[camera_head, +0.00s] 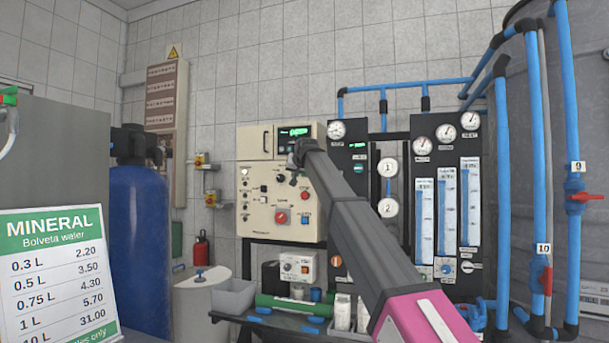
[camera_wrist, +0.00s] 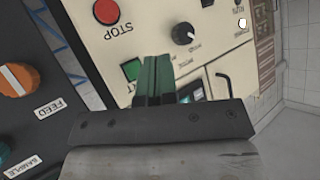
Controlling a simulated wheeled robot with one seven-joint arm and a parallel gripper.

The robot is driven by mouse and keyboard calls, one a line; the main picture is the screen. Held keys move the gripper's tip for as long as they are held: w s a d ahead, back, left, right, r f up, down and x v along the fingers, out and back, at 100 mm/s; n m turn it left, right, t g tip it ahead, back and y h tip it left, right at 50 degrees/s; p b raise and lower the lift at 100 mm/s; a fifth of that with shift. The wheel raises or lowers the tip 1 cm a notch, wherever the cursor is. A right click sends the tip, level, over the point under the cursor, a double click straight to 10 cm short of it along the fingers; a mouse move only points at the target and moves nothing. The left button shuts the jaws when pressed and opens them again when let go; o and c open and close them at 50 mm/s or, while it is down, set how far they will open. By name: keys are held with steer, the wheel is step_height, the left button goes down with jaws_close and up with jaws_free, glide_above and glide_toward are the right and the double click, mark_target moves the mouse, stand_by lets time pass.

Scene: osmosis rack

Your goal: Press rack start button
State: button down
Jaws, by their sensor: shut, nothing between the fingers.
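The rack's cream control panel (camera_head: 258,215) stands in the middle of the head view, and it also fills much of the wrist view (camera_wrist: 150,28). In the wrist view a green button (camera_wrist: 131,69) sits just left of my fingers, partly covered by them. My gripper (camera_wrist: 158,60) has its dark green fingers shut together with nothing between them, pointing at the panel face. I cannot tell whether the fingertips touch the panel or the button. In the head view my gripper (camera_head: 296,152) is at the panel's upper right, below the lit display, and my arm hides the green button.
A red button labelled STOP (camera_wrist: 107,11) and a black knob (camera_wrist: 184,33) are near my fingers. A black panel with an orange knob (camera_wrist: 18,80) adjoins. Blue pipes (camera_head: 545,150) stand at right, a blue tank (camera_head: 138,240) at left. A cluttered low shelf (camera_head: 262,322) lies below.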

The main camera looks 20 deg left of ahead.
steer(key=w, duration=0.8)
steer(key=shift+d, duration=0.3)
steer(key=shift+w, duration=0.25)
stand_by(1.6)
steer(key=shift+w, duration=0.25)
steer(key=shift+w+d, duration=0.1)
steer(key=shift+w, duration=0.35)
stand_by(0.8)
steer(key=shift+s, duration=0.85)
steer(key=shift+s, duration=0.1)
steer(key=shift+s+a, duration=0.15)
steer(key=shift+s, duration=1.05)
steer(key=shift+s+a, duration=0.1)
steer(key=shift+s, duration=1.1)
